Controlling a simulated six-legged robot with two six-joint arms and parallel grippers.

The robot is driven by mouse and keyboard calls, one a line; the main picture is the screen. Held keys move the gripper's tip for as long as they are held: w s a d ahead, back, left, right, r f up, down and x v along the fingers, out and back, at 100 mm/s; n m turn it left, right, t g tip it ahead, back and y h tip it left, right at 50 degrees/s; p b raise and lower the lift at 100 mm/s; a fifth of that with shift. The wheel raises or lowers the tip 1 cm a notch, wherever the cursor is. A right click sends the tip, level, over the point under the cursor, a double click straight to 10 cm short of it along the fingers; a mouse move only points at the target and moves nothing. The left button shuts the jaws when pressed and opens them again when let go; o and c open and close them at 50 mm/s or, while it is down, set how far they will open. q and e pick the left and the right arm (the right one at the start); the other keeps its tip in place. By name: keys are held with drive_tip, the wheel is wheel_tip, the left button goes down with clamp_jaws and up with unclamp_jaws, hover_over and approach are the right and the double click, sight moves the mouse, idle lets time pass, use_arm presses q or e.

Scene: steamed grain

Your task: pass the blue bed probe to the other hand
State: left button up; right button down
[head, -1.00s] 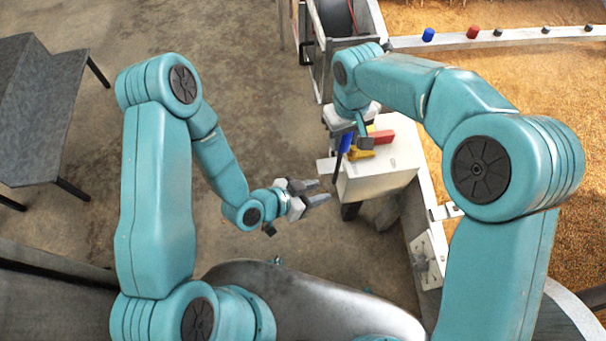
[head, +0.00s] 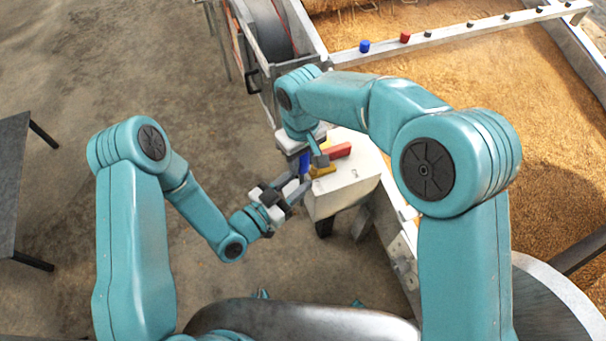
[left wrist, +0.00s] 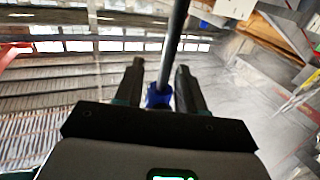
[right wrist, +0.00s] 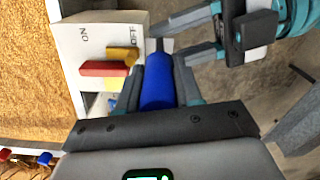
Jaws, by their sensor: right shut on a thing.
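The blue bed probe (head: 304,165) has a thick blue handle and a thin dark rod. My right gripper (head: 312,160) is shut on the blue handle, which also shows between its fingers in the right wrist view (right wrist: 158,82). My left gripper (head: 297,187) is just below and left of it in the head view. In the left wrist view its fingers (left wrist: 160,78) stand apart on either side of the dark rod (left wrist: 174,40), with gaps visible, and a blue part (left wrist: 157,97) lies between them. The rod's tip is hard to make out in the head view.
A white box (head: 343,195) marked ON and OFF stands right beside the grippers, with a red block (head: 340,150) and a yellow block (head: 322,170) on it. The grain bed (head: 450,110) lies beyond. Open floor lies left, with a dark table (head: 12,170) at the edge.

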sight(303, 177)
use_arm(q)
drive_tip(key=shift+x, duration=1.55)
clamp_jaws()
use_arm(e)
drive_tip(key=c, duration=1.9)
unclamp_jaws()
drive_tip(key=o, duration=1.2)
drive_tip(key=shift+o, duration=0.2)
